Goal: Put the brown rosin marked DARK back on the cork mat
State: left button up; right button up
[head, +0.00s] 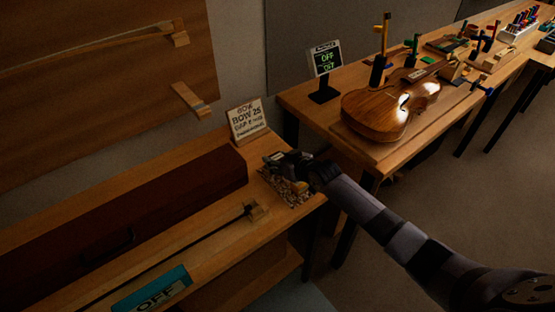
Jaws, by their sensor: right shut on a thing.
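My right gripper (277,166) is at the right end of the shelf, low over the speckled cork mat (299,198). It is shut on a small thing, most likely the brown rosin. The fingers hide the rosin, and its DARK mark cannot be read. The gripper covers the back part of the mat, so I cannot tell whether the rosin touches it. My left gripper is not in view.
A card reading BOW 25 (246,120) stands behind the mat. A bow (180,258), a dark red case (130,215) and a teal OFF sign (152,289) lie to the left. A violin (385,112) lies on the right bench.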

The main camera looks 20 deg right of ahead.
jog(key=shift+f, duration=0.35)
dwell(0.3)
jog(key=o, duration=1.2)
jog(key=v, duration=1.2)
